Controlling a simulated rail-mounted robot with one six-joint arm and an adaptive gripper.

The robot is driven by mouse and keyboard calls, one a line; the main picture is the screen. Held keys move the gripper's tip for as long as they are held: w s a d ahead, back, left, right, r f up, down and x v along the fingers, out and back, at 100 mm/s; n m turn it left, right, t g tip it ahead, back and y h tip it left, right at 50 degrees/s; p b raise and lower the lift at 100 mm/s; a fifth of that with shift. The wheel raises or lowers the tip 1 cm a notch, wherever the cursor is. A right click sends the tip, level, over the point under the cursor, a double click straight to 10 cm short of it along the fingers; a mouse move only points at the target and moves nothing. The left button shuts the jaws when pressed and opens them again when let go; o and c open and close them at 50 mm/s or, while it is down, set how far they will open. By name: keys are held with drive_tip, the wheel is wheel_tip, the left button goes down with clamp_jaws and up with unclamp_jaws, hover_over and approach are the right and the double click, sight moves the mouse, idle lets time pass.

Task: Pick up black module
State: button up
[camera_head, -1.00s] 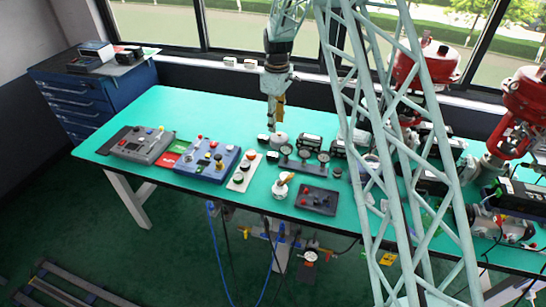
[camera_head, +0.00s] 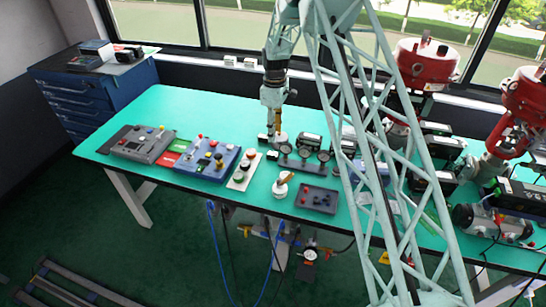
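My gripper (camera_head: 273,132) points down over the back middle of the green bench (camera_head: 200,110), among small black and white parts. Its fingertips are too small to tell whether they are open or shut. A small dark block (camera_head: 262,138) lies beside the tip on the left, and a whitish part (camera_head: 280,137) is at the tip, partly hidden. A black module (camera_head: 310,141) with a pale front lies just right of the gripper. Other black modules (camera_head: 432,183) lie farther right, partly behind my lattice arm. Which one the task means is unclear.
A three-gauge manifold (camera_head: 304,158) stands in front of the gripper. A grey control box (camera_head: 144,145), a blue control box (camera_head: 208,158), a button strip (camera_head: 244,171) and a dark panel (camera_head: 317,198) line the front. Red valve actuators (camera_head: 426,65) stand at right. The back left bench is clear.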

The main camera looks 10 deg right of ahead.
hover_over(274, 153)
drive_tip(key=shift+s+f, duration=0.2)
drive_tip(key=shift+f, duration=4.05)
drive_tip(key=shift+f, duration=0.15)
drive_tip(key=shift+w+f+p, duration=0.1)
drive_tip(key=shift+f+p, duration=0.3)
drive_tip(key=shift+f, duration=2)
drive_tip(key=c, duration=0.9)
